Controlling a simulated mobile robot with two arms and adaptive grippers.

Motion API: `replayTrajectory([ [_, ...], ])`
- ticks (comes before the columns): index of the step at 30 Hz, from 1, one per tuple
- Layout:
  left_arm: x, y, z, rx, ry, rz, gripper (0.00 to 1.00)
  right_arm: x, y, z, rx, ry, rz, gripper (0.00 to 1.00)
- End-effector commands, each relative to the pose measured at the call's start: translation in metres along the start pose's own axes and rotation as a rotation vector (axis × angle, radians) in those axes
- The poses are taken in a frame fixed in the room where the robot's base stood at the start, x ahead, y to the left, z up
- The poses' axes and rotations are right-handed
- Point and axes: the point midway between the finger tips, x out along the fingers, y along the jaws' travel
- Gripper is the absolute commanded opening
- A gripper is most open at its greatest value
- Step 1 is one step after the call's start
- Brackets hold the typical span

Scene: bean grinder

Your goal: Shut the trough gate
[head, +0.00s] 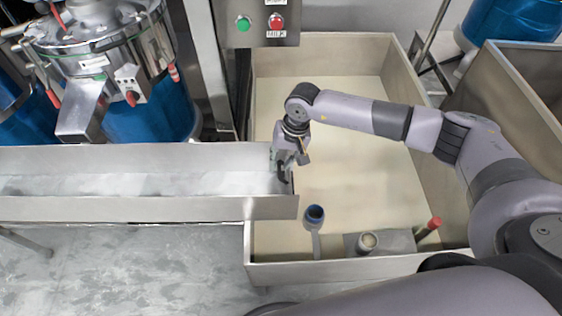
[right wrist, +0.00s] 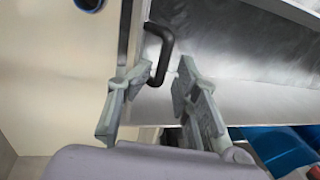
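The metal trough (head: 130,208) runs in from the left and ends over a beige bin. At its right end is the gate (head: 292,184), a thin plate seen nearly edge-on and partly hidden by my gripper. How far it stands open is hard to tell. In the right wrist view a black bent handle (right wrist: 164,42) shows by the trough end. My right gripper (head: 284,174) is at the trough end. In its wrist view the fingers (right wrist: 165,82) are spread, with the handle's lower end near the gap between them; contact cannot be told. My left gripper is not in view.
The beige bin (head: 350,60) has high walls. A grinder (head: 95,45) and a button panel (head: 262,22) are behind the trough.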

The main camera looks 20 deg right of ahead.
Motion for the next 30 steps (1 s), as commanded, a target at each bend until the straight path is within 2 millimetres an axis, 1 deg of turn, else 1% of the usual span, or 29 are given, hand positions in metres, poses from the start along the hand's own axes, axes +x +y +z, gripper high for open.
replayTrajectory([
  [6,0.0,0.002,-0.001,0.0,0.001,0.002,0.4,-0.035,0.0,-0.002,0.0,0.004,-0.001,0.3],
  [9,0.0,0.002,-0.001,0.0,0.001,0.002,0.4,-0.05,0.0,0.0,-0.001,0.002,-0.001,0.3],
  [13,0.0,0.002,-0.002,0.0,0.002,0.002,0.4,-0.064,0.0,0.0,0.0,0.002,-0.001,0.3],
  [18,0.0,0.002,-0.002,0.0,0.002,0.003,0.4,-0.072,0.0,0.0,0.001,-0.001,-0.001,0.3],
  [30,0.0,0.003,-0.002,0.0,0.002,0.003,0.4,-0.072,0.0,0.001,0.0,-0.001,-0.001,0.3],
])
